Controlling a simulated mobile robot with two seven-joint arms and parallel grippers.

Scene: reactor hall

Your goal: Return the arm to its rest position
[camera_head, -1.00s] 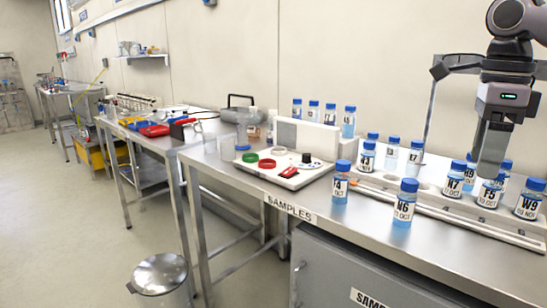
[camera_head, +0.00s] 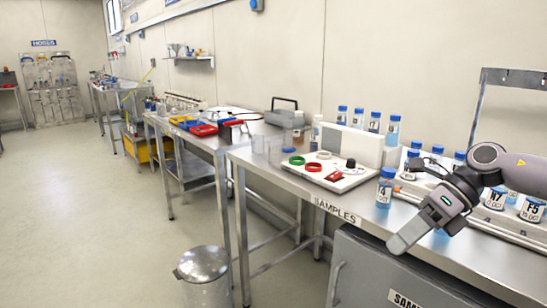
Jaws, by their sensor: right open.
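My right arm comes in from the right edge. Its gripper (camera_head: 400,244) points down and to the left, in front of the samples bench's front edge. The fingers show edge-on as one grey block; nothing shows between them. The gripper is open. A blue-capped sample bottle (camera_head: 385,188) stands upright on the bench just behind and above the gripper in the picture. My arm partly hides more blue-capped bottles near the rack at right. My left gripper is not in view.
The steel samples bench (camera_head: 345,212) carries a white device (camera_head: 330,172) with coloured rings. Several bottles (camera_head: 374,122) stand behind it. A lidded metal bin (camera_head: 203,276) stands on the floor. The floor at left (camera_head: 75,220) is clear.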

